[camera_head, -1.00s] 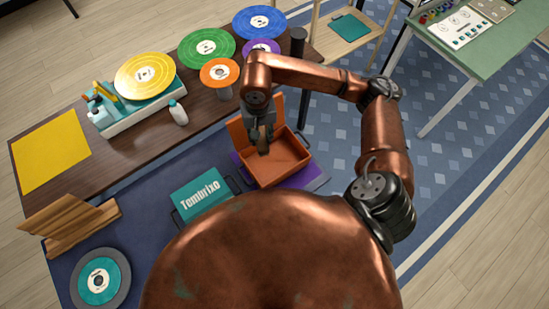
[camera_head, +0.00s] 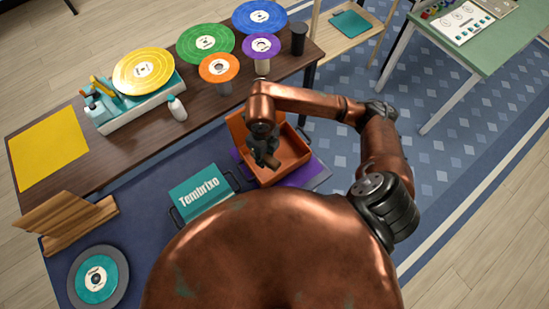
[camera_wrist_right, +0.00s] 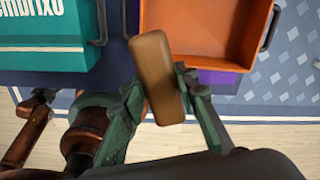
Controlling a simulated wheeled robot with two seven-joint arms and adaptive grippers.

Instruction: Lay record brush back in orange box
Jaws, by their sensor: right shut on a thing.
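The record brush (camera_wrist_right: 156,70) is a brown, rounded block. My right gripper (camera_wrist_right: 160,88) is shut on it, with a green finger on each side. In the head view the right gripper (camera_head: 265,150) and the brush (camera_head: 270,160) appear over the left part of the orange box (camera_head: 297,160). In the wrist view the open orange box (camera_wrist_right: 200,50) lies beyond the brush, whose far end overlaps the image of its left wall. The visible part of its inside is empty. The brush's height above the box is hard to tell. My left gripper is not in view.
The orange box stands on a purple item (camera_head: 308,178). The wooden table (camera_head: 150,140) behind holds a turntable (camera_head: 135,105), coloured records and a white bottle (camera_head: 177,108).

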